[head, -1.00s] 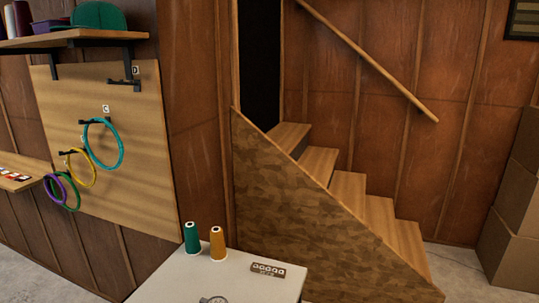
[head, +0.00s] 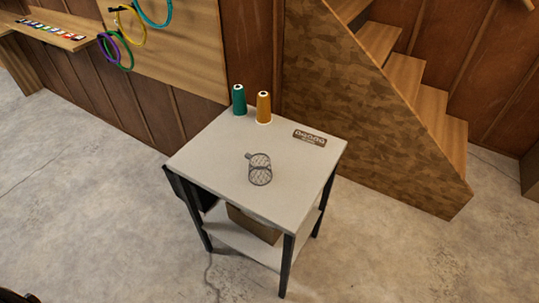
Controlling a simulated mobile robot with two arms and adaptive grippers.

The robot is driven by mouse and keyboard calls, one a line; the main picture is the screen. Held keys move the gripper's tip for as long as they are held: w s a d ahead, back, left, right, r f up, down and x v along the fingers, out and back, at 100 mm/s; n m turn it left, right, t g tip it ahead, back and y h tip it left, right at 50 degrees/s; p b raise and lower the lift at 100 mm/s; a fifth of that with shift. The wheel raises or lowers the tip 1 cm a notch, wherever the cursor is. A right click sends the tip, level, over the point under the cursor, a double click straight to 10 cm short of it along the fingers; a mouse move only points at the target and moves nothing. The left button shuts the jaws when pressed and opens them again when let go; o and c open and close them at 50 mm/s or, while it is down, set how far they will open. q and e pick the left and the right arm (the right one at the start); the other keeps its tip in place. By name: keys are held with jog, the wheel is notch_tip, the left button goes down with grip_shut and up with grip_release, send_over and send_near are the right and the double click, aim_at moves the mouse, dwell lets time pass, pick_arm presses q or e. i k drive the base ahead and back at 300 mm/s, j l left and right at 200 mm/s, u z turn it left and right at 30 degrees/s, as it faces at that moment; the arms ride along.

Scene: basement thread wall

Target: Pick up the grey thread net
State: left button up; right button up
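A green thread cone (head: 239,100) and an orange thread cone (head: 263,107) stand upright at the table's back edge, behind the net.
A small dark plaque (head: 309,138) lies at the table's back right. A box (head: 254,225) sits on the lower shelf. Wooden stairs (head: 400,115) rise behind on the right. Coloured hoops (head: 130,27) hang on the wall board. The concrete floor (head: 110,220) is clear.

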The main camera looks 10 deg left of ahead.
aim_at(248, 156)
jog(key=j+z, duration=0.2)
jog(key=z, duration=0.2)
jog(key=i+j+z, duration=0.1)
jog(key=j+z, duration=0.15)
jog(key=z, duration=0.15)
jog(key=j+z, duration=0.25)
jog(key=z, duration=0.15)
jog(key=j+z, duration=0.1)
jog(key=j, duration=0.35)
jog(key=k+j+z, duration=0.1)
jog(key=j, duration=0.35)
jog(key=k+j+z, duration=0.1)
jog(key=j, duration=0.35)
jog(key=k+j+z, duration=0.1)
jog(key=j, duration=0.35)
jog(key=k+j+z, duration=0.1)
jog(key=j, duration=0.3)
jog(key=k+j+z, duration=0.1)
jog(key=j, duration=0.35)
jog(key=k+j, duration=0.15)
jog(key=j, duration=0.15)
jog(key=k+j, duration=0.15)
jog(key=j, duration=0.15)
jog(key=i+l, duration=0.1)
jog(key=l, duration=0.15)
jog(key=i+l, duration=0.15)
jog(key=l, duration=0.1)
